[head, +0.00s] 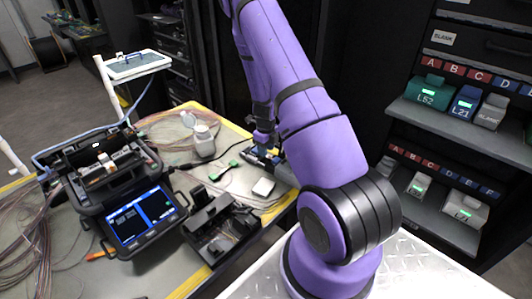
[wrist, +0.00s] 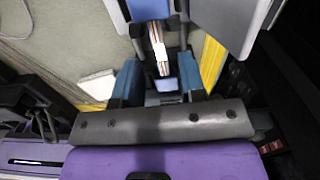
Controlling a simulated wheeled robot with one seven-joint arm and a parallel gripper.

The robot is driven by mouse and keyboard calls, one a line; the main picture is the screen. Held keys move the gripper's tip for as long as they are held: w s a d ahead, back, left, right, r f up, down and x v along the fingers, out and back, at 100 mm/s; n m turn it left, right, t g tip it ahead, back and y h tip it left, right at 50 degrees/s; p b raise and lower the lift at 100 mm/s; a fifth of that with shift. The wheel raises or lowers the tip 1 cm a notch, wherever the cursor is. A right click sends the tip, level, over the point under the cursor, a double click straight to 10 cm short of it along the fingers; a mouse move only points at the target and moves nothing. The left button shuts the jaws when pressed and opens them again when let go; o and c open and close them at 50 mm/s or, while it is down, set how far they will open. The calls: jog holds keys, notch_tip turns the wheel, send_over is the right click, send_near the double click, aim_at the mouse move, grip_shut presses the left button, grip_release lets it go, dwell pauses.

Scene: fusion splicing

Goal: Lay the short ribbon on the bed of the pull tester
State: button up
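The short ribbon (wrist: 157,36) shows in the wrist view as a narrow strip with pale and orange stripes. My gripper (head: 263,139) is low over the blue and dark pull tester (head: 254,157) at the right edge of the table. The arm partly hides the tester in the head view. The ribbon lies in the gap near my gripper's fingers. Whether the fingers touch it, or the ribbon rests on the bed, I cannot tell.
A white block (head: 263,187) and a green piece (head: 233,164) lie near the tester. A black holder (head: 212,222), the splicer with its lit screen (head: 142,216) and a white bottle (head: 203,140) stand to the left. Shelves with labelled units (head: 432,90) are at right.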

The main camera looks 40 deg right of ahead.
notch_tip(320, 180, up, 11)
jog(key=s+a+r+n+t+y, duration=0.1)
jog(key=s+a+r+n, duration=0.1)
jog(key=a+r+n, duration=0.85)
jog(key=s+a+r+n+t+y, duration=0.1)
jog(key=s+a+r+n+t, duration=0.15)
jog(key=a+r+n, duration=0.75)
jog(key=s+a+r+n+t+h, duration=0.1)
jog(key=s+a+r+n, duration=0.2)
jog(key=s+r+n, duration=0.4)
jog(key=s+a+r+n+h, duration=0.1)
jog(key=s+a+r+n, duration=0.2)
jog(key=s+r+n, duration=0.4)
jog(key=s, duration=0.6)
jog(key=shift+s+a+t, duration=0.3)
jog(key=shift+a+t, duration=0.05)
jog(key=shift+a, duration=0.05)
jog(key=shift+c, duration=0.5)
